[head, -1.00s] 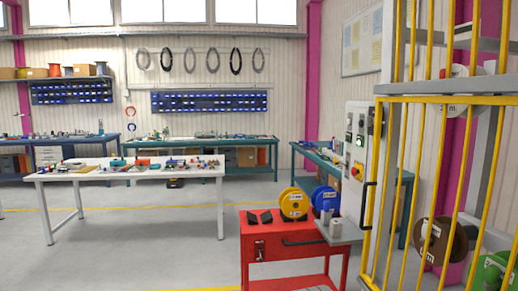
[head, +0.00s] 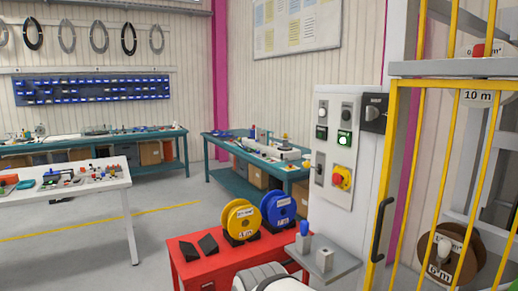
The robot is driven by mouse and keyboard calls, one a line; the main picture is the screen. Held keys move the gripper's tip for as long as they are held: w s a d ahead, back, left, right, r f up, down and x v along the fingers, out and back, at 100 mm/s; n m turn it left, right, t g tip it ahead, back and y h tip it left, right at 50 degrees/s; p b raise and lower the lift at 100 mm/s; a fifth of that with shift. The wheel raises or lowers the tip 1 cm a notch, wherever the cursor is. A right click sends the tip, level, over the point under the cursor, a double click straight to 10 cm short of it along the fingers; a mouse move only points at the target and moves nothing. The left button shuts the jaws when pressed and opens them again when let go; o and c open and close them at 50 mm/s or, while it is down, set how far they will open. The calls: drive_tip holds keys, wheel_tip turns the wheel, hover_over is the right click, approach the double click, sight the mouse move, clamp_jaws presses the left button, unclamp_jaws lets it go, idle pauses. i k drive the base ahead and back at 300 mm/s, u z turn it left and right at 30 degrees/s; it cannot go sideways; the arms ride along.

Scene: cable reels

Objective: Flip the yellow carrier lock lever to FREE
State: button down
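I cannot make out a yellow lock lever or a FREE marking. A yellow rack gate (head: 400,150) with upright bars stands at the right, with a black handle (head: 381,230) on its left edge. Behind the bars are a brown reel (head: 447,262) and a white label reading 10 m (head: 478,97). Left of the gate is a grey control cabinet (head: 345,110) with buttons and a red knob on a yellow plate (head: 341,178). My gripper is not in view; a white rounded part at the bottom edge looks like my arm.
A red cart (head: 205,270) carries a yellow reel (head: 240,219) and a blue reel (head: 279,209). A small grey shelf (head: 330,262) juts out below the cabinet. A white table (head: 110,185) stands at the left. Open floor (head: 120,265) lies between it and the cart.

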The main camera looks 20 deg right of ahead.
sight(306, 164)
drive_tip(key=z, duration=0.45)
drive_tip(key=i, duration=0.7)
drive_tip(key=z, duration=0.45)
drive_tip(key=k, duration=0.95)
drive_tip(key=z, duration=0.15)
drive_tip(key=i, duration=1)
drive_tip(key=u, duration=0.05)
